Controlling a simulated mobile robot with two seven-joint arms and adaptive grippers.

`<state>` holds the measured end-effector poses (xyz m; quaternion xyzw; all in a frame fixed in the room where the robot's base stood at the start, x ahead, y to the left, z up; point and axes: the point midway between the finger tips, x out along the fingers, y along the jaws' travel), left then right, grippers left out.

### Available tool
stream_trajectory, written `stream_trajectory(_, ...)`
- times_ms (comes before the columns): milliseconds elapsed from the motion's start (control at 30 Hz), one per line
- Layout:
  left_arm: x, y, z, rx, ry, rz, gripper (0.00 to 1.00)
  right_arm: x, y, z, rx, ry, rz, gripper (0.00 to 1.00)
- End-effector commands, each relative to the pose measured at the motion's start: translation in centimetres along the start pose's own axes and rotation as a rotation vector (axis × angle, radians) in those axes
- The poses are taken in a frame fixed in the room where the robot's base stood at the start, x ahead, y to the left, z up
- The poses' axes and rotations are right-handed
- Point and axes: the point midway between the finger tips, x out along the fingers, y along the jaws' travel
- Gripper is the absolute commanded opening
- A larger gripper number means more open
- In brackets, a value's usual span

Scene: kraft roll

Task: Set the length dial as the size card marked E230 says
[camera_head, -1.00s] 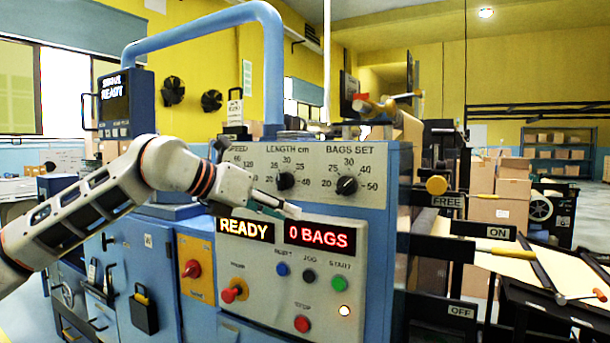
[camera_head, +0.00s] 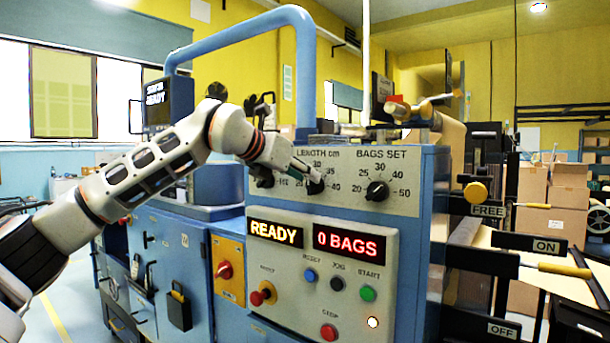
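The length dial (camera_head: 315,185) is a black knob on the upper panel under the label LENGTH cm, with marks such as 30, 35 and 40 showing around it. My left gripper (camera_head: 308,176) reaches in from the left, with its fingertips at the dial. Whether they touch it or close on it I cannot tell. The gripper and wrist hide the left part of the dial's scale and most of the speed scale. My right gripper is not in view. I see no size card that I can read as E230.
The bags set dial (camera_head: 377,191) sits just right of the length dial. Below are a READY display (camera_head: 275,232), a 0 BAGS display (camera_head: 349,243) and several coloured buttons. A blue pipe frame (camera_head: 305,80) rises above the panel. FREE, ON and OFF plates stand at the right.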

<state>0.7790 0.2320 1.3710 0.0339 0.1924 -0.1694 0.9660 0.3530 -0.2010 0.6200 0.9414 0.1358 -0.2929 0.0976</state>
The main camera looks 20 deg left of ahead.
Motion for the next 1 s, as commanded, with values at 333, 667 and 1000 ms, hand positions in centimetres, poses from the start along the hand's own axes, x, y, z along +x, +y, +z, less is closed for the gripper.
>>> stream_trajectory(333,0.63,-0.04,-0.03,0.0,0.0,-0.001,0.26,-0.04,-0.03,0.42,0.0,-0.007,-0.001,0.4)
stream_trajectory(667,0.6,-0.04,-0.02,-0.001,0.0,-0.001,0.0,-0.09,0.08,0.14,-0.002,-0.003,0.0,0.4)
stream_trajectory(1000,0.63,0.28,-0.07,-0.09,0.0,-0.038,0.0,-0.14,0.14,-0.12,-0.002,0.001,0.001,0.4)
